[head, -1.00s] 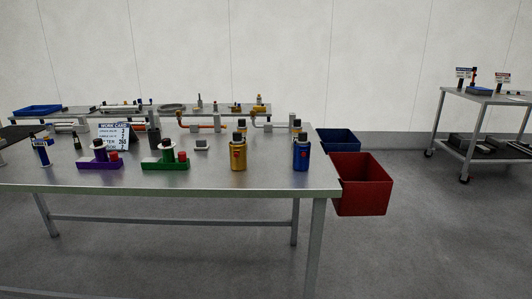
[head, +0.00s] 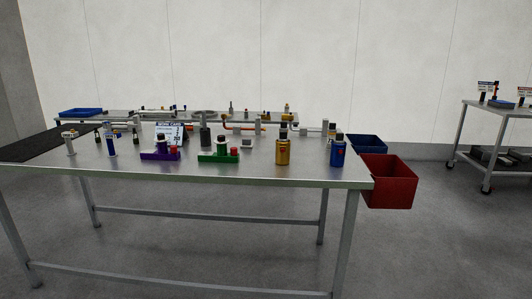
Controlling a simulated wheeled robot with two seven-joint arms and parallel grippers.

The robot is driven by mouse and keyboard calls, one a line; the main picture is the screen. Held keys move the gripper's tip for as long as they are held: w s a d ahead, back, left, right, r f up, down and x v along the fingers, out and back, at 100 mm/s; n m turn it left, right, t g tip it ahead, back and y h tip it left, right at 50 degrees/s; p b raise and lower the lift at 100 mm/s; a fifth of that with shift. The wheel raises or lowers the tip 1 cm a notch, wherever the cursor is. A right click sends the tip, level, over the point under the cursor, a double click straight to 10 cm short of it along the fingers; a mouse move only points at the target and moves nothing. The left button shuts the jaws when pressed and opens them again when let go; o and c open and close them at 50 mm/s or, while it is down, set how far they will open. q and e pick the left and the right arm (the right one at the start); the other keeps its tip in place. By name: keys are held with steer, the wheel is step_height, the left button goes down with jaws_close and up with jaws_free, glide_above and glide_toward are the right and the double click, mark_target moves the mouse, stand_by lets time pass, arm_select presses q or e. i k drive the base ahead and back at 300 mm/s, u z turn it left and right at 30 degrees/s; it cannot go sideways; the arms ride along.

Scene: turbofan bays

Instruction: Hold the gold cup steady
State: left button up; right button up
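A gold cup-like canister (head: 283,150) with a dark top stands upright near the front right of the metal table (head: 250,176). A blue canister (head: 338,152) of similar shape stands to its right, close to the table's right end. Neither of my grippers shows in the head view, and nothing is touching the gold canister.
A green block (head: 218,157) and a purple block (head: 160,155) with fittings sit left of the gold canister. A work card (head: 171,133) stands behind them. A red bin (head: 387,182) and a blue bin (head: 367,144) are off the right end. Floor in front is clear.

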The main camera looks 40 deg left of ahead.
mark_target(283, 138)
steer(key=u, duration=1.1)
steer(key=i, duration=0.3)
